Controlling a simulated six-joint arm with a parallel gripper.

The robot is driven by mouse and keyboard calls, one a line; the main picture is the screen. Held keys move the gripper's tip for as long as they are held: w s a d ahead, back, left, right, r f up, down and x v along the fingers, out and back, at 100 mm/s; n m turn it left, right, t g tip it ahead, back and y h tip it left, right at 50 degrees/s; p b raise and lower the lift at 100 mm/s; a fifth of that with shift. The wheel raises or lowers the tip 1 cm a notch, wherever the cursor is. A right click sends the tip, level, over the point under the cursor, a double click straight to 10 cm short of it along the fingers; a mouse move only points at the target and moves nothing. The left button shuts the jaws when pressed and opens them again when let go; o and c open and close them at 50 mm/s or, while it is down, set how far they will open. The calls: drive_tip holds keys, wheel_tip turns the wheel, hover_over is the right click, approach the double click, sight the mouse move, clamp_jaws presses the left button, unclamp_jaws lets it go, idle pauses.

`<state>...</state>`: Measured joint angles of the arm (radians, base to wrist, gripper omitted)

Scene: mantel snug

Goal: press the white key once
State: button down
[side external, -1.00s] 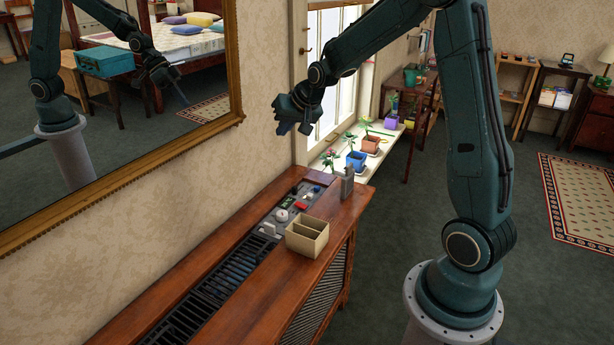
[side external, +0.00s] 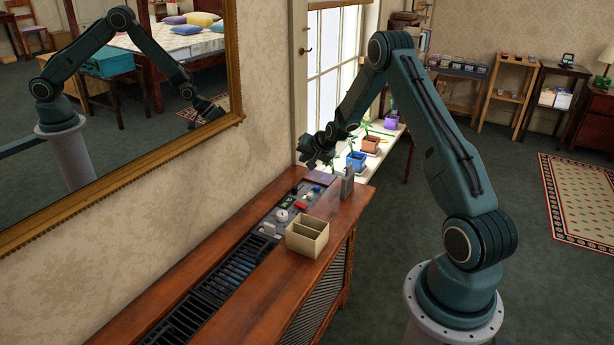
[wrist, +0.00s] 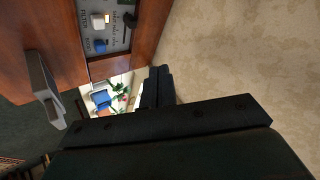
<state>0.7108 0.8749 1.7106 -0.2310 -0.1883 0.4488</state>
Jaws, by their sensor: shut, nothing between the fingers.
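A control panel (side external: 288,211) with several small controls is set into the top of the wooden cabinet (side external: 262,305). In the wrist view a small white key (wrist: 98,21) sits on the panel beside a blue key (wrist: 99,46), near the top edge. In the side view the panel's white parts are too small for me to tell which is that key. My gripper (side external: 312,163) is shut and empty, above the far end of the cabinet near the window. Its dark fingers (wrist: 158,88) show together in the wrist view, to the right of and below the white key, apart from it.
A beige two-compartment box (side external: 307,238) and a grey upright object (side external: 347,185) stand on the cabinet beside the panel. Potted plants (side external: 356,160) stand on a low ledge by the window. The wall with the framed mirror (side external: 240,80) runs close along the panel.

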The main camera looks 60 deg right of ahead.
drive_tip(key=m, duration=0.1)
hover_over(312, 196)
drive_tip(key=shift+h, duration=0.3)
wheel_tip(312, 196, down, 4)
drive_tip(key=shift+a+f, duration=0.1)
drive_tip(key=shift+f, duration=0.1)
drive_tip(key=shift+f, duration=0.1)
drive_tip(key=shift+f, duration=4.25)
drive_tip(key=shift+f, duration=0.95)
drive_tip(key=shift+r, duration=0.9)
drive_tip(key=shift+r, duration=0.2)
drive_tip(key=shift+r, duration=2.35)
